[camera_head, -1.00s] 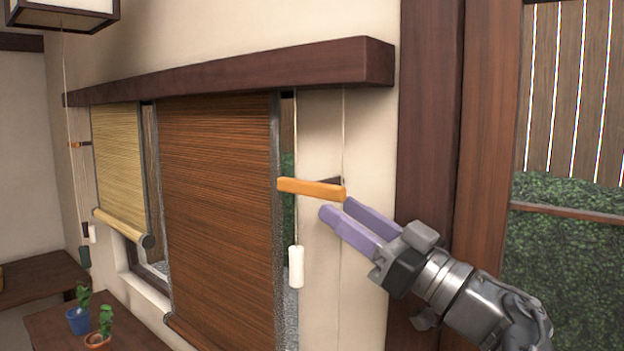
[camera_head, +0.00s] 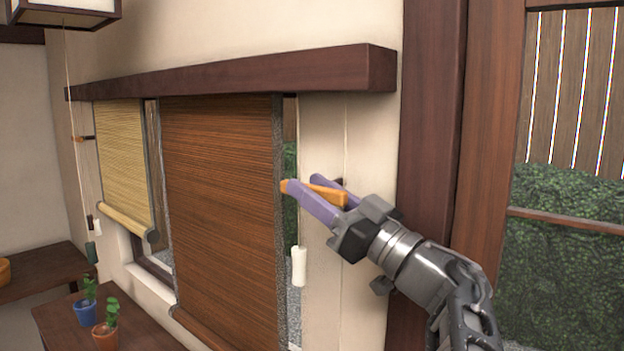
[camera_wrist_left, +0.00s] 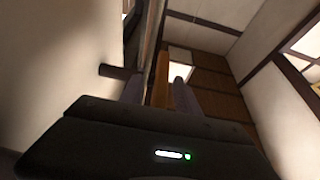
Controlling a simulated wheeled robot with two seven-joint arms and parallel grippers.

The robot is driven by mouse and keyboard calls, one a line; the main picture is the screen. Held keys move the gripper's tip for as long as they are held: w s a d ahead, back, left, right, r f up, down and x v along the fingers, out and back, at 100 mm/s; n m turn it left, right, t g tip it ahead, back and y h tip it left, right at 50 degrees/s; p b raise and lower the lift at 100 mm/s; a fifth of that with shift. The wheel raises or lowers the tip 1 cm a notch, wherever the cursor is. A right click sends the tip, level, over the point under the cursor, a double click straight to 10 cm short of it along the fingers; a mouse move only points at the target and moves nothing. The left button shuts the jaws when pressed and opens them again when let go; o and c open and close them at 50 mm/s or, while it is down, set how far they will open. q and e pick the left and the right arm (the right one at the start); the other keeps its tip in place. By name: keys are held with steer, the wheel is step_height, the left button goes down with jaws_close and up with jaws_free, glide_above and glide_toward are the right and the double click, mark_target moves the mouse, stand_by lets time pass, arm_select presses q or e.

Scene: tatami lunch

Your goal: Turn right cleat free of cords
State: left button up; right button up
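The right cleat (camera_head: 325,190) is an orange bar on a dark mount on the wall, right of the brown blind (camera_head: 220,200). My left gripper (camera_head: 304,190) has its purple fingers on either side of the bar, apart. I cannot tell whether they touch it. In the left wrist view the orange bar (camera_wrist_left: 160,93) shows between the two fingers. A thin pale cord (camera_head: 346,130) runs down the wall behind the cleat. A white cord pull (camera_head: 299,265) hangs below it. The cleat's mount is partly hidden by the gripper. My right gripper is not in view.
A dark wooden valance (camera_head: 230,80) runs above both blinds. A yellow blind (camera_head: 125,165) hangs further left, with another cleat (camera_head: 86,138) and cords beside it. Potted plants (camera_head: 106,333) stand on a low table. A dark post (camera_head: 430,150) stands to the right.

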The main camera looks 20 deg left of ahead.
arm_select(q)
steer(key=shift+w+a+r, duration=0.1)
steer(key=shift+a, duration=0.15)
jaws_close()
stand_by(0.5)
